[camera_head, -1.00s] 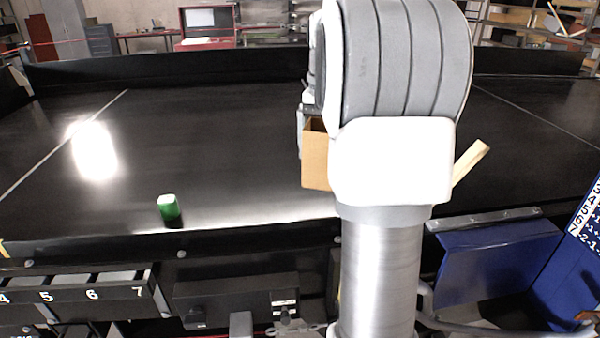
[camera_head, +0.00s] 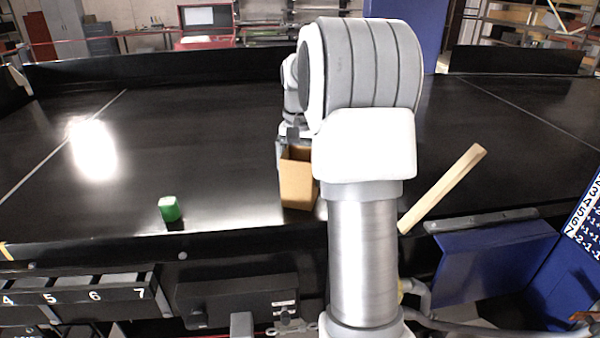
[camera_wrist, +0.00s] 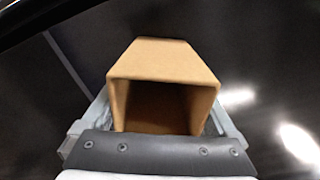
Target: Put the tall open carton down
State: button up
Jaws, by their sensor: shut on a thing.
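The tall open carton (camera_head: 299,186) is brown, with its open top facing up, just left of my arm in the head view. Its right side is hidden behind my arm. In the wrist view the carton (camera_wrist: 165,60) fills the middle, and I look into its open end between the two fingers. My gripper (camera_wrist: 160,125) is shut on the carton. In the head view my gripper (camera_head: 287,148) is partly hidden. The carton is at or close above the black belt; I cannot tell whether its base touches.
A green object (camera_head: 169,209) stands on the black conveyor belt (camera_head: 230,130) to the left. A pale wooden bar (camera_head: 443,188) lies slanted to the right of my arm. Blue bins (camera_head: 495,262) and numbered slots (camera_head: 80,297) are at the front. The belt's left middle is clear.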

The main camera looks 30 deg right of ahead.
jog(key=shift+f, duration=0.15)
jog(key=o, duration=1)
notch_tip(320, 180, up, 12)
jog(key=shift+r, duration=0.2)
jog(key=shift+a, duration=0.1)
